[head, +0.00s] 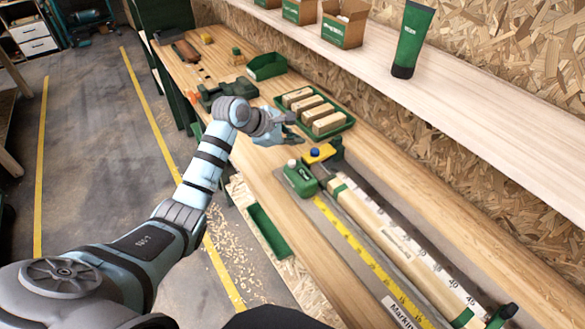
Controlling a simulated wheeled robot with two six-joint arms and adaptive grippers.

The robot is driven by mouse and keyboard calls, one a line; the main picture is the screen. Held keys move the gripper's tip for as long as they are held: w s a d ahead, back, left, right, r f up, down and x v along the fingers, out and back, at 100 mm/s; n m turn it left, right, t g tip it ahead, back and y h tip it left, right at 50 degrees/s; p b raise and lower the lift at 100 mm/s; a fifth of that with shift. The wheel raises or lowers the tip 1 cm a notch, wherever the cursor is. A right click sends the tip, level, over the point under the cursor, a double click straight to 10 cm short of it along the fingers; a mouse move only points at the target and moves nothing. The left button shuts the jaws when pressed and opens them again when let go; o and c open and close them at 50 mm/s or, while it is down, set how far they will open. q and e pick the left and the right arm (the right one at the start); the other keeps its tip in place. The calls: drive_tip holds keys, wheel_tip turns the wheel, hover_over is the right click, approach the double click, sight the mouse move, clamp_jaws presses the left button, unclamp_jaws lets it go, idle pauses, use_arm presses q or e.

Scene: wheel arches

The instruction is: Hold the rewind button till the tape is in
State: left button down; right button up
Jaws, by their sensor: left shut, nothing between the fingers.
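A green tape measure (299,179) sits on the wooden bench with a small pale button (291,163) on its top. Its yellow tape (365,258) is out, running toward the lower right along a ruled rail. My left gripper (296,138) is shut and empty. It appears above the bench, just beyond the tape measure in the picture and apart from the button. The far end of the tape is partly hard to make out near the bottom edge. My right gripper is not in view.
A green tray (343,128) of wood blocks and an empty green bin (267,66) lie behind. A shelf (470,88) with boxes and a green tube (412,40) runs above the bench.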

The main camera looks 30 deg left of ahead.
sight(293, 163)
use_arm(q)
wheel_tip(293, 163, down, 3)
drive_tip(key=shift+r+b, duration=0.15)
drive_tip(key=shift+b, duration=1.05)
drive_tip(key=shift+f+b, duration=0.3)
drive_tip(key=shift+f, duration=0.85)
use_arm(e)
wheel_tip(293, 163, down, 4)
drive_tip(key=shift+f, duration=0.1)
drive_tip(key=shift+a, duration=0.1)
use_arm(q)
drive_tip(key=shift+w+f+p, duration=0.1)
drive_tip(key=shift+f+p, duration=0.2)
drive_tip(key=shift+p, duration=0.25)
drive_tip(key=shift+f, duration=0.1)
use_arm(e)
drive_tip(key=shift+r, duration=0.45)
